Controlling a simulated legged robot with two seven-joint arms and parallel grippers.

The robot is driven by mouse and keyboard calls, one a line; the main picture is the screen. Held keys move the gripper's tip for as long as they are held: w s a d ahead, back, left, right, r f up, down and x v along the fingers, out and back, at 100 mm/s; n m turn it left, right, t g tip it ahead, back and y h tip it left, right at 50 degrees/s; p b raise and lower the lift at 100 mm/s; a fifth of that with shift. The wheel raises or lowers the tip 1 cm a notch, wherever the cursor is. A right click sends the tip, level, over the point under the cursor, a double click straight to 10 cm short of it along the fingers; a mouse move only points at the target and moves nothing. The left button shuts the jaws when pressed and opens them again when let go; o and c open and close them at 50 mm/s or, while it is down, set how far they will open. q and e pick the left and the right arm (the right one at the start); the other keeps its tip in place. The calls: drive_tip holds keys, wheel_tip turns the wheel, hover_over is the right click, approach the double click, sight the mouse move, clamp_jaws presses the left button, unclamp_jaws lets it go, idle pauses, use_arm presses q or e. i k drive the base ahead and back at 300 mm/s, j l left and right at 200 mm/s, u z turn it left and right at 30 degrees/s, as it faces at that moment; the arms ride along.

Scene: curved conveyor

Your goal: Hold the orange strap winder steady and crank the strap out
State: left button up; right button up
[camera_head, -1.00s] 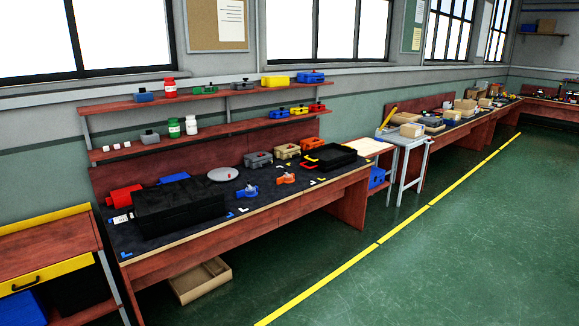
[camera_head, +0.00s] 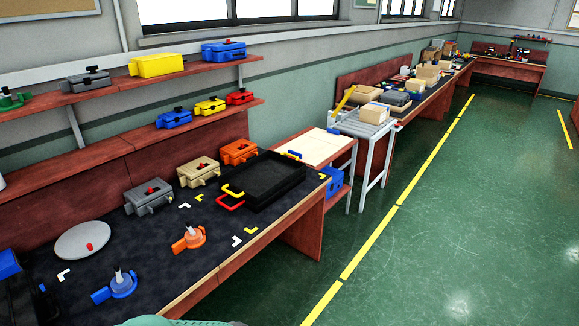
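An orange device with a light upright peg and a side handle, which looks like the orange strap winder (camera_head: 194,238), sits on the dark mat of the workbench. White corner marks lie to its right. A similar blue device (camera_head: 121,287) sits nearer, to its lower left. No strap can be made out at this size. Neither of my grippers shows in the head view. A teal and grey shape at the bottom edge is cut off, and I cannot tell what it is.
Behind the winder stand grey (camera_head: 149,197), tan (camera_head: 199,172) and orange (camera_head: 239,152) boxes. A black tray (camera_head: 262,182) lies to the right, with red and yellow handles beside it. A round grey plate (camera_head: 84,241) lies left. The green floor (camera_head: 440,240) is open.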

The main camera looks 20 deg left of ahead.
sight(192, 232)
drive_tip(key=i+l, duration=0.1)
drive_tip(key=i, duration=0.55)
drive_tip(key=i+l, duration=0.15)
drive_tip(key=i, duration=0.55)
drive_tip(key=i+j+u, duration=0.1)
drive_tip(key=u, duration=0.35)
drive_tip(key=i+u, duration=0.45)
drive_tip(key=i+l+u, duration=0.1)
drive_tip(key=u, duration=0.35)
drive_tip(key=i+l+u, duration=0.1)
drive_tip(key=u, duration=0.35)
drive_tip(key=i+l+u, duration=0.25)
drive_tip(key=u, duration=0.2)
drive_tip(key=i+l+u, duration=0.2)
drive_tip(key=u, duration=0.2)
drive_tip(key=i+l+u, duration=0.3)
drive_tip(key=u, duration=0.15)
drive_tip(key=i+l+u, duration=0.25)
drive_tip(key=l+u, duration=0.15)
